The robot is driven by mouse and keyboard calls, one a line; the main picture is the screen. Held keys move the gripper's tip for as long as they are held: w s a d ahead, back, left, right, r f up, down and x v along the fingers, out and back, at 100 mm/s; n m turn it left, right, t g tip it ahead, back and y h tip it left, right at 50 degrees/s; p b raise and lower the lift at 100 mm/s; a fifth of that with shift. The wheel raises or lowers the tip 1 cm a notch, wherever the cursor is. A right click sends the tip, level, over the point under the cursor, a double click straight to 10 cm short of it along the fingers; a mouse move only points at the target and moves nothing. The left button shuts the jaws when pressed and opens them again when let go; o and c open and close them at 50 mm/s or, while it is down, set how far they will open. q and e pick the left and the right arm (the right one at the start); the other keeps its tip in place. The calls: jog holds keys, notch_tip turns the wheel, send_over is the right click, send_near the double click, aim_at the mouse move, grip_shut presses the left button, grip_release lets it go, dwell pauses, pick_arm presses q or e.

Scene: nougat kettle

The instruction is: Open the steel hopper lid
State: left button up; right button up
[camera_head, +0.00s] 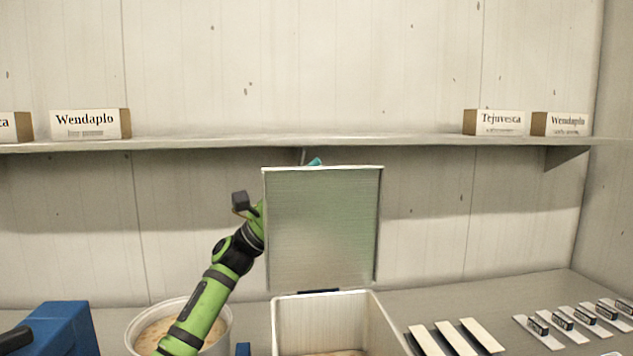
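The steel hopper lid (322,230) stands upright at the back of the hopper (290,322), its brushed inner face toward me. The hopper is a pale square box, open at the top, with some tan contents showing low inside. My green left arm reaches up from below on the left, and its wrist goes behind the lid's left edge. The lid hides most of my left gripper (315,162); a small teal piece, apparently part of it, shows just above the lid's top edge. I cannot see whether its fingers are open or touch the lid. My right gripper is out of view.
A round white tub (143,325) with tan contents stands behind my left arm. A blue box (66,329) is at the lower left. Pale bars (456,338) and several labelled strips lie at right. A wall shelf (400,141) with small cartons runs above.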

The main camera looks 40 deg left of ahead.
pick_arm(q)
jog(key=shift+f, duration=0.1)
jog(key=shift+a+f+y, duration=0.1)
jog(key=shift+f+y, duration=0.05)
jog(key=shift+y, duration=0.15)
jog(key=v, duration=1.1)
jog(key=shift+f, duration=0.3)
jog(key=shift+s+a, duration=0.15)
jog(key=s+d+b+v, duration=0.1)
jog(key=b+v, duration=0.6)
jog(key=b, duration=0.2)
jog(key=shift+f, duration=0.45)
jog(key=shift+s+a, duration=0.1)
